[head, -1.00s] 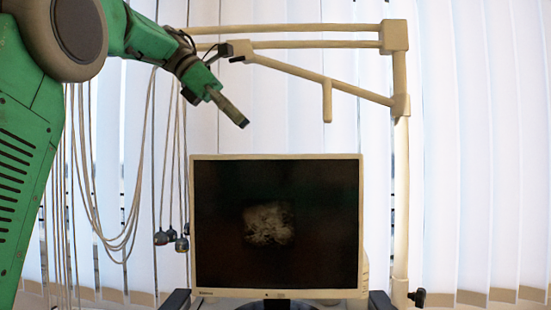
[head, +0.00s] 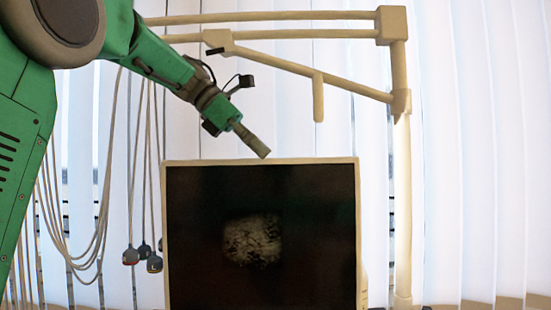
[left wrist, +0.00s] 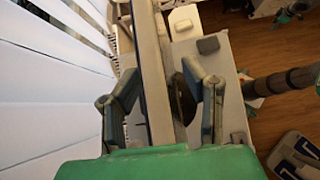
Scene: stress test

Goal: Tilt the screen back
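The screen (head: 265,235) is a dark monitor in a thin cream frame, facing me upright, with a pale grey patch on its display. Its lower edge is cut off. My left gripper (head: 263,152) points down to the right, just above the middle of its top edge. In the left wrist view, my left gripper (left wrist: 163,72) is open, its fingers on either side of the screen (left wrist: 152,75), seen from above as a long narrow edge. I see a gap on each side; contact cannot be told. My right gripper is not in view.
A cream rail stand (head: 400,160) rises to the right, its bars crossing above the screen. Cables with dark bulbs (head: 131,256) hang at the left. White vertical blinds (head: 480,140) fill the background. Small blocks (left wrist: 208,45) lie beside the screen.

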